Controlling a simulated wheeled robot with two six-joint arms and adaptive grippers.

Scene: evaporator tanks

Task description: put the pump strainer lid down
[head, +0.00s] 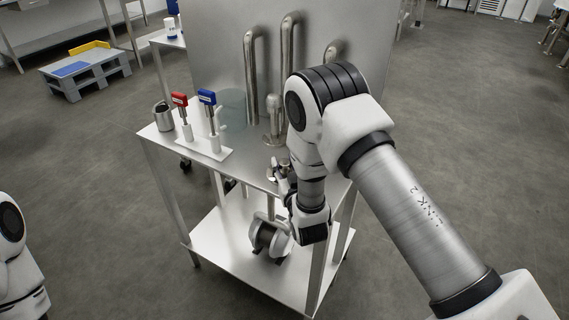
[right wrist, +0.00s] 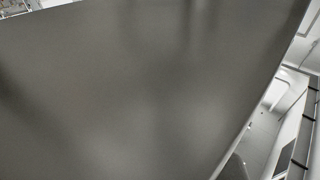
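I cannot make out the pump strainer lid for certain in either view. A large smooth grey surface (right wrist: 150,90) fills most of the right wrist view, very close and blurred; I cannot tell what it is. My left gripper is out of view.
The steel table (head: 165,144) holds a steel pot (head: 163,117), a white stand (head: 205,149) with red-topped and blue-topped devices, and a clear cylinder (head: 232,104). Steel pipes (head: 250,75) rise before an upright panel (head: 220,45).

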